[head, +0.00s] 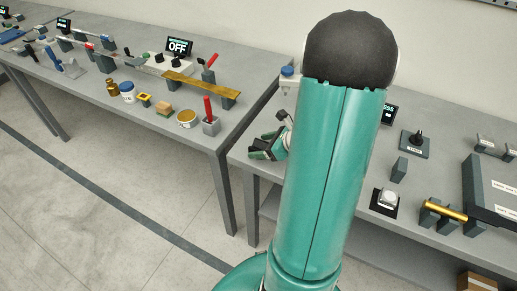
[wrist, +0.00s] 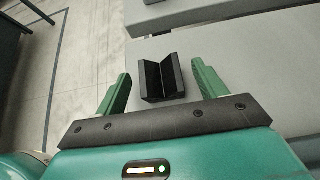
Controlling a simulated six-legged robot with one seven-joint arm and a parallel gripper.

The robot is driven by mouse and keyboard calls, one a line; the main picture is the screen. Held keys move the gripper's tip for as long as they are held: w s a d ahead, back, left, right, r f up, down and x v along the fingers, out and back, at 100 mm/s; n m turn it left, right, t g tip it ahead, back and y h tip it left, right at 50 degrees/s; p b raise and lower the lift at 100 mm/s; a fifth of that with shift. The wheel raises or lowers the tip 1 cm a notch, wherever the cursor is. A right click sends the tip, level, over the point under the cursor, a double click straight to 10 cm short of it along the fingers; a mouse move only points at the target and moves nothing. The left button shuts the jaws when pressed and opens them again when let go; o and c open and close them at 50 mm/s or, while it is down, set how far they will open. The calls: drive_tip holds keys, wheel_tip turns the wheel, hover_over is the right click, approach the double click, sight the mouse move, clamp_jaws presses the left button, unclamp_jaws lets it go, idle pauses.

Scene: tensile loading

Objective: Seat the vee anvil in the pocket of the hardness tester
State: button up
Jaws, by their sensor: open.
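The vee anvil (wrist: 160,79) is a dark block with a V groove. In the wrist view it stands on the grey table top between my two green fingers, with a gap to each finger. My gripper (wrist: 161,74) is open and holds nothing. In the head view my gripper (head: 267,149) is low over the left end of the right table, partly behind my arm. The anvil cannot be made out clearly there. A pale machine part with a blue top (head: 288,76) shows beside my arm and may belong to the hardness tester. Its pocket is hidden.
The right table (head: 350,228) carries a dark upright block (head: 399,168), a white knob on a black plate (head: 388,199) and a brass bar on supports (head: 445,210). The left table (head: 245,85) holds tools and jars. A floor gap lies between the tables.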

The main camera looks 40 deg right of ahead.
drive_tip(key=c, duration=1.5)
